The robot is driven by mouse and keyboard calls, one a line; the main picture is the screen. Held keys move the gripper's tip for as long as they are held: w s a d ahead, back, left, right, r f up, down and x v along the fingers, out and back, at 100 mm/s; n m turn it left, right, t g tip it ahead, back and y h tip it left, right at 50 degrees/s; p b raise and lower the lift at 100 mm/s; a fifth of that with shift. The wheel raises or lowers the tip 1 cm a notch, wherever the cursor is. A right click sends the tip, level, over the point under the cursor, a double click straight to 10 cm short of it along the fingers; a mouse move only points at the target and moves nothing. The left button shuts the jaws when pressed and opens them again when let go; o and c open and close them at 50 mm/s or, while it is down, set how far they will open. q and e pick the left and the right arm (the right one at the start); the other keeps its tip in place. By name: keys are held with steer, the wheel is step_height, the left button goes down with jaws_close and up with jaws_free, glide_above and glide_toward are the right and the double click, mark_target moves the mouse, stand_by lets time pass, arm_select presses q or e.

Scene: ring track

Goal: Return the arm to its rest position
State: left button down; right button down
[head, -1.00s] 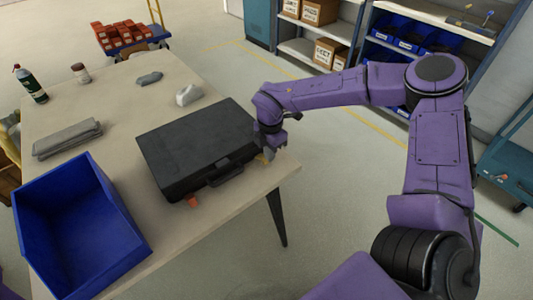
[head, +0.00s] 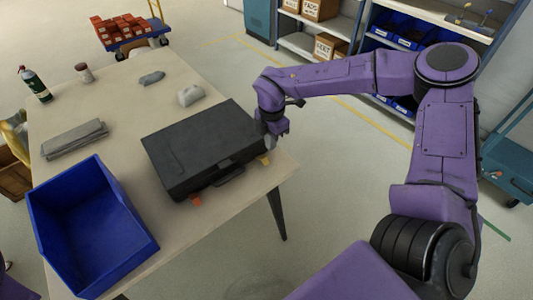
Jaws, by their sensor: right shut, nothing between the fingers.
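My right arm (head: 445,140) is purple and bends from the lower right up and across to the table's right side. Its right gripper (head: 270,142) is shut and empty, pointing down beside the right end of a closed black case (head: 205,148). I cannot tell whether the gripper touches the case. The case lies flat on the table with its handle toward the front edge and orange and yellow latches showing. My left gripper is not in view.
The table (head: 120,120) also holds a blue bin (head: 135,235), folded grey cloth (head: 75,138), a green bottle (head: 36,84), a small jar (head: 83,72) and small grey items. A cart of red boxes (head: 128,30) and shelves (head: 345,30) stand behind. Floor right of the table is clear.

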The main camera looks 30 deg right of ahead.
steer(key=shift+f, duration=0.15)
steer(key=s+f+n+h, duration=0.1)
steer(key=s+f+n, duration=0.1)
steer(key=f+n, duration=0.2)
steer(key=s+f+n+h+b, duration=0.1)
steer(key=s+f+n+h, duration=0.1)
steer(key=f+n, duration=0.2)
steer(key=s+f+n+h+b, duration=0.1)
steer(key=s+f+n+h, duration=0.1)
steer(key=f+n, duration=0.1)
steer(key=shift+s+d+f+n, duration=0.15)
steer(key=shift+d+f+n, duration=0.05)
steer(key=shift+f+n, duration=0.25)
steer(key=s+f+n+t+b, duration=0.1)
steer(key=s+f+n, duration=0.3)
steer(key=s+n, duration=0.3)
steer(key=s+a+f+n+t+y, duration=0.1)
steer(key=s+f+n, duration=0.4)
steer(key=n, duration=1.1)
steer(key=s+a+f+n+t+b, duration=0.1)
steer(key=s+f+n, duration=0.3)
steer(key=s+n, duration=0.5)
steer(key=n, duration=0.2)
steer(key=shift+s+f+n+y+b, duration=0.15)
steer(key=shift+f+n+y+b, duration=0.15)
steer(key=shift+f+n, duration=0.1)
